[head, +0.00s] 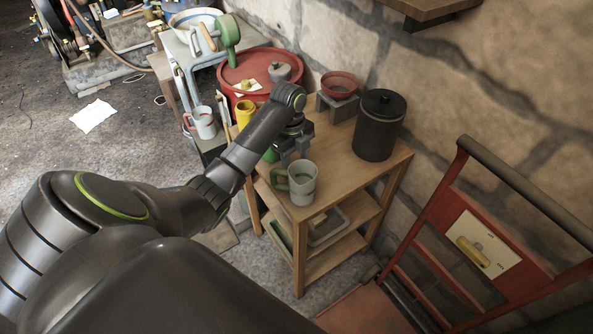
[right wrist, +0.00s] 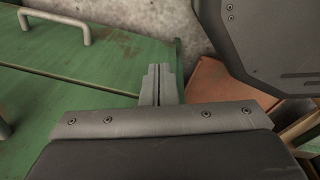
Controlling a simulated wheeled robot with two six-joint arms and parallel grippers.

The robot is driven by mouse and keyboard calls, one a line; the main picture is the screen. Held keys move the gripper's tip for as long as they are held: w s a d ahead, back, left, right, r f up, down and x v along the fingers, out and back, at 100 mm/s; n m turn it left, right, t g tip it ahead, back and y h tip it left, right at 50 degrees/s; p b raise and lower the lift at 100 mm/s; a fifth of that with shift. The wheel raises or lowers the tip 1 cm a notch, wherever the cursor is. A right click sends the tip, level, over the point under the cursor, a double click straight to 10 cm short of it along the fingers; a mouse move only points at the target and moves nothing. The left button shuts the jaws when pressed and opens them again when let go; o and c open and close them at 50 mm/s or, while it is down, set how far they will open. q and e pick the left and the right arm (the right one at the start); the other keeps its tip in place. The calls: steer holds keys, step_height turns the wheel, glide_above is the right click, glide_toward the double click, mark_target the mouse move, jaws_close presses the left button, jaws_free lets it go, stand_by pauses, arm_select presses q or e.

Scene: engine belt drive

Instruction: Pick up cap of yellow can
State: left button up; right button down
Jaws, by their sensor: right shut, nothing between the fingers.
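A small yellow can (head: 244,113) stands at the far left edge of the wooden shelf unit, partly behind my arm. I cannot make out a separate cap on it. My left gripper (head: 293,158) points down over the shelf top, to the right of the yellow can and just behind a grey-green mug (head: 302,183). Its fingers are small and partly hidden, so its opening is unclear. My right gripper (right wrist: 158,72) shows in the right wrist view, shut and empty, in front of a green metal surface (right wrist: 80,65). It is not seen in the head view.
A dark lidded canister (head: 378,130) and a red bowl on a grey block (head: 338,85) stand at the shelf's back. A red drum (head: 262,68) stands beyond. A red hand truck (head: 440,220) is at right. A green handled surface lies near my right gripper.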

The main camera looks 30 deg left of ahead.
arm_select(q)
steer(key=shift+s+f, duration=0.1)
steer(key=shift+f, duration=0.4)
jaws_close()
